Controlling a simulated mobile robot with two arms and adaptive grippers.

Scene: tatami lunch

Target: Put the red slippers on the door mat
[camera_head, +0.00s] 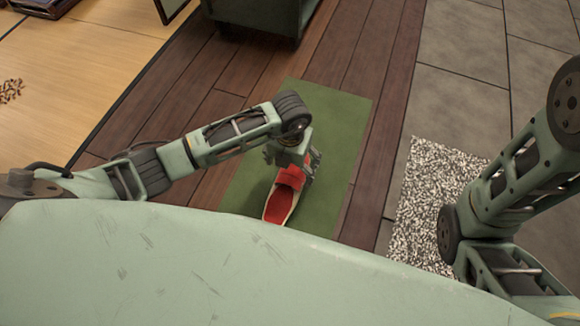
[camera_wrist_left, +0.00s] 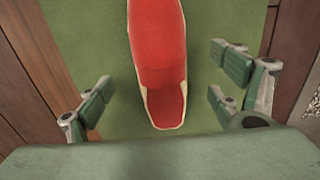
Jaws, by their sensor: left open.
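A red slipper (camera_head: 280,205) with a pale rim lies on a green mat (camera_head: 340,110) on the wooden floor. It also shows in the left wrist view (camera_wrist_left: 157,45), running past the top edge. My left gripper (camera_head: 308,165) is over the slipper's far end in the head view and hides part of it. In the left wrist view my left gripper (camera_wrist_left: 160,86) is open, with its fingers apart on either side of the slipper. A second slipper cannot be made out clearly. A speckled grey-white mat (camera_head: 432,190) lies to the right. My right gripper is out of view.
Grey tiles (camera_head: 455,100) lie beyond the dark plank floor (camera_head: 385,70) at the right. A dark green piece of furniture (camera_head: 262,18) stands at the top. My right arm crosses above the speckled mat's right side.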

